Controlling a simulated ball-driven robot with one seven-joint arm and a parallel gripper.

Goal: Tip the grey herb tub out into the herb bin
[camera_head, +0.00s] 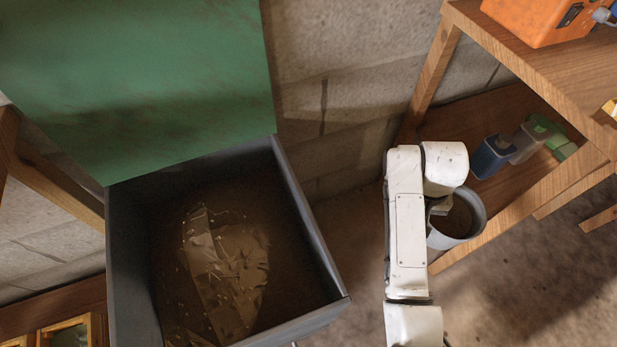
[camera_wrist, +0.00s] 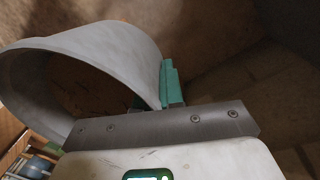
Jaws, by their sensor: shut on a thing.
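The grey herb tub (camera_head: 474,232) is at the right in the head view, just right of my white arm, its round mouth facing up toward the camera. Its inside looks brown; I cannot tell how full it is. My gripper (camera_head: 438,208) is at the tub's left rim, partly hidden by my arm. In the wrist view the teal fingers of my gripper (camera_wrist: 165,88) are shut on the wall of the pale tub (camera_wrist: 100,45). The herb bin (camera_head: 312,225) is a dark grey box at the left, clear of the tub. Its green lid (camera_head: 140,85) stands open.
A crumpled brown heap (camera_head: 225,265) lies in the bin. A wooden shelf unit (camera_head: 565,75) stands close right of the tub, with an orange device (camera_head: 535,20) on top and a blue container (camera_head: 492,157) below. Open floor lies between bin and shelf.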

